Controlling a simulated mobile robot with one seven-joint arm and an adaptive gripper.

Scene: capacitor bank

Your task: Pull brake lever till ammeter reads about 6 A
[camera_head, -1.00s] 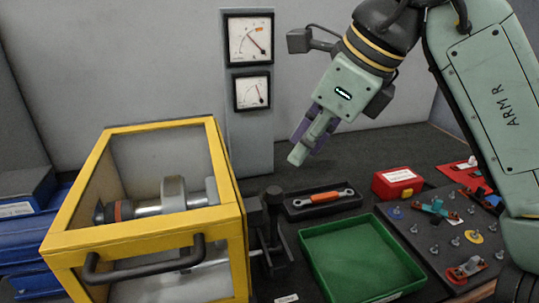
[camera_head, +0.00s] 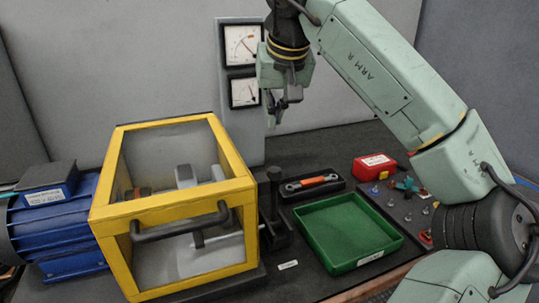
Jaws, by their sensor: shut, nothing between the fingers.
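The brake lever (camera_head: 274,190) is a dark upright handle with a thick knob, on a black mount at the right side of the yellow-framed enclosure. Two square dial gauges hang on a grey panel: an upper one (camera_head: 241,44) with an orange mark and a lower one (camera_head: 244,92). Each has a needle, but the scales are too small to read, and I cannot tell which is the ammeter. My gripper (camera_head: 271,122) is shut and empty, pointing down. In the picture it is above the lever and apart from it, and my wrist overlaps the gauges' right edges.
The yellow enclosure (camera_head: 184,217) with a black handle (camera_head: 180,223) covers a shaft. A blue motor (camera_head: 62,225) is at left.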

